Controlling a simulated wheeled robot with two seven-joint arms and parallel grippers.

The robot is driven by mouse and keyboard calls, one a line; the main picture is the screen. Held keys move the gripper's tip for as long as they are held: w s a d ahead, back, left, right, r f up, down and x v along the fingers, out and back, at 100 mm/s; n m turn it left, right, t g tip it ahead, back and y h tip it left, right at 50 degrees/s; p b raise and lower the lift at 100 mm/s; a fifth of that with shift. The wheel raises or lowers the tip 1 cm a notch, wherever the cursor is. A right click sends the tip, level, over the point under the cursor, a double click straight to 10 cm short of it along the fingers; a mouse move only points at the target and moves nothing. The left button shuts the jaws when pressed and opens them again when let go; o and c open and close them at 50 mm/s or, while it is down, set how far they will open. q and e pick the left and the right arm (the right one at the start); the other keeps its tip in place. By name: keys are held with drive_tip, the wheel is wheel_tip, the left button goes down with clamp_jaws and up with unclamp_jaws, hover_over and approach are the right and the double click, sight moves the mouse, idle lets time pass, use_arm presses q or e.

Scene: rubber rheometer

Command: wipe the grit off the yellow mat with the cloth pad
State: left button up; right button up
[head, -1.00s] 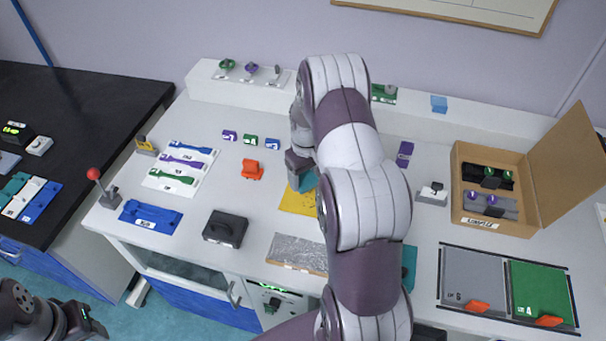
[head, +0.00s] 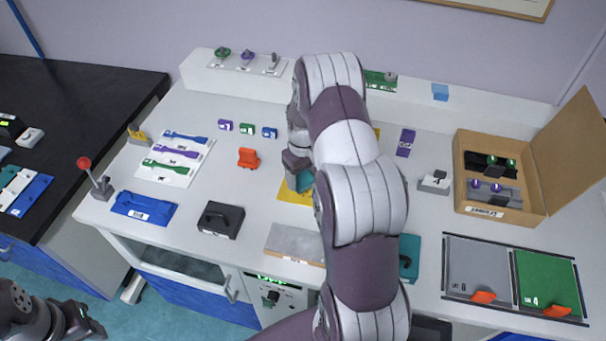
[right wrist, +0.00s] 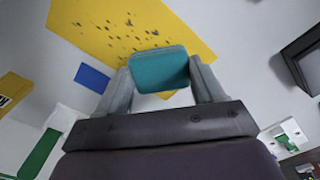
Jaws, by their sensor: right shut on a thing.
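The yellow mat (head: 292,192) lies on the white bench, mostly hidden behind my right arm in the head view. In the right wrist view the yellow mat (right wrist: 85,22) carries many dark specks of grit (right wrist: 125,38), scattered just beyond the pad. My right gripper (head: 299,172) is shut on the teal cloth pad (right wrist: 160,70), which sits between both fingers over the mat. I cannot tell whether the pad touches the mat. My left gripper (head: 88,322) is low at the left, off the bench; its jaws are too unclear to read.
A grey plate (head: 294,243) lies in front of the mat. A black handled block (head: 221,220) and an orange piece (head: 248,158) stand to its left. An open cardboard box (head: 538,190) and grey and green pads (head: 548,283) are at the right.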

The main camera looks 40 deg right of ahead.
drive_tip(key=shift+f+b, duration=0.55)
drive_tip(key=shift+f, duration=0.4)
drive_tip(key=shift+s, duration=0.1)
